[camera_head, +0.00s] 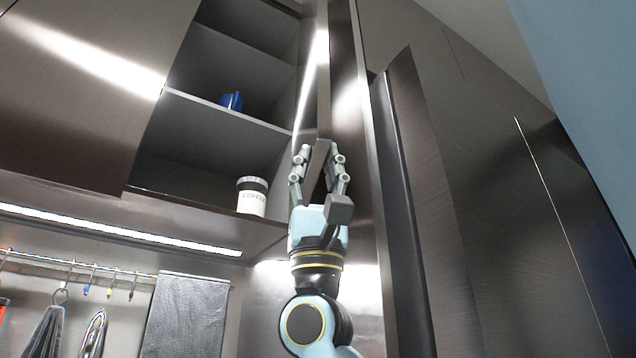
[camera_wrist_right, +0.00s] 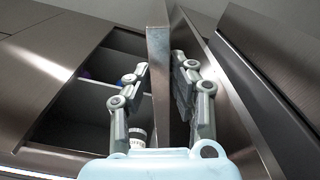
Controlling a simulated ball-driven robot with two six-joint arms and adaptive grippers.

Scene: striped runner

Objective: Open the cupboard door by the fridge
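The cupboard door (camera_head: 323,85) stands swung out, seen nearly edge-on, at the right side of the open cupboard (camera_head: 215,120). My right gripper (camera_head: 318,152) reaches up from below with one finger on each side of the door's lower edge. In the right wrist view the door (camera_wrist_right: 158,75) runs between the fingers of the gripper (camera_wrist_right: 160,68), with narrow gaps that suggest it is not clamped. My left gripper is out of view.
A blue cup (camera_head: 231,101) and a coffee canister (camera_head: 252,196) stand in the cupboard. A closed door panel (camera_head: 80,90) is at left. Tall dark panels with a long vertical handle (camera_head: 400,200) stand close at right. Utensils and a dark cloth (camera_head: 185,315) hang below.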

